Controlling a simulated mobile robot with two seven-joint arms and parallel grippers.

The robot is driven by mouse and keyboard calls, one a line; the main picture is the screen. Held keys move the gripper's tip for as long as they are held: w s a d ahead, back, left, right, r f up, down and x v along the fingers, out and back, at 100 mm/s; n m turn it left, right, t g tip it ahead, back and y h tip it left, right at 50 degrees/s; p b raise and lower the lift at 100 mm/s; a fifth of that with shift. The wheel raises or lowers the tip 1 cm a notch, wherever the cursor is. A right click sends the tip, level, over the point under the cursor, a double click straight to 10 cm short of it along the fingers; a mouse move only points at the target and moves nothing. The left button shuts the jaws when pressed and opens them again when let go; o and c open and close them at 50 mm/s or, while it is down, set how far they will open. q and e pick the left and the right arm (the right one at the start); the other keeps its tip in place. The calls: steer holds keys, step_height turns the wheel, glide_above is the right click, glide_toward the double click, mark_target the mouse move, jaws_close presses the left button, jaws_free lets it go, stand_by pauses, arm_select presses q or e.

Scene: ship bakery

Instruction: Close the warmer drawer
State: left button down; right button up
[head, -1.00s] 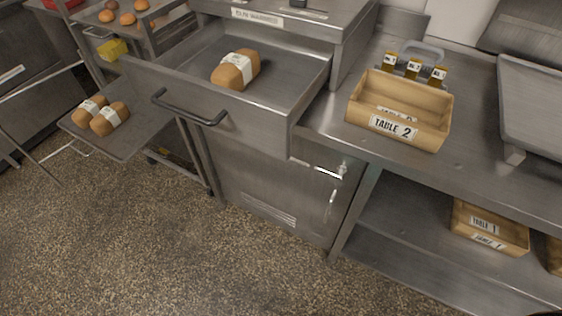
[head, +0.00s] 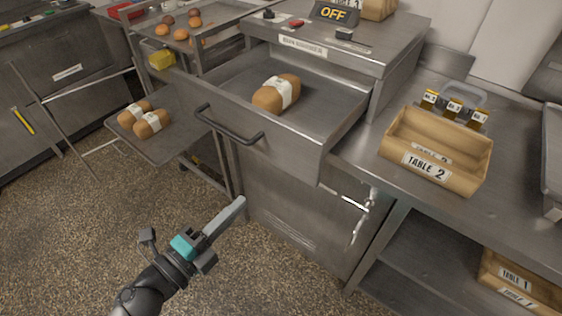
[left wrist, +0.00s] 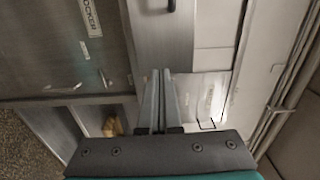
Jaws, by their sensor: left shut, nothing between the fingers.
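The warmer drawer (head: 275,134) is pulled well out of the steel warmer (head: 340,50) in the head view. A wrapped loaf (head: 277,94) lies inside it, and a dark bar handle (head: 229,128) runs across its front. My left gripper (head: 241,203) is shut and empty, in front of the warmer and lower in the picture than the drawer handle, apart from it. In the left wrist view the closed fingers (left wrist: 159,99) point at steel and pale panels; I cannot tell the drawer there. My right gripper is not in view.
A side shelf (head: 172,151) with two wrapped loaves juts out left of the drawer. A counter at right holds a "TABLE 2" crate (head: 465,183). An "OFF" display (head: 333,14) stands on the warmer. Floor in front is open.

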arm_select(q)
steer(key=p, duration=0.1)
glide_toward(290, 156)
steer(key=x, duration=0.6)
steer(key=shift+w+d, duration=0.25)
steer(key=shift+w, duration=0.1)
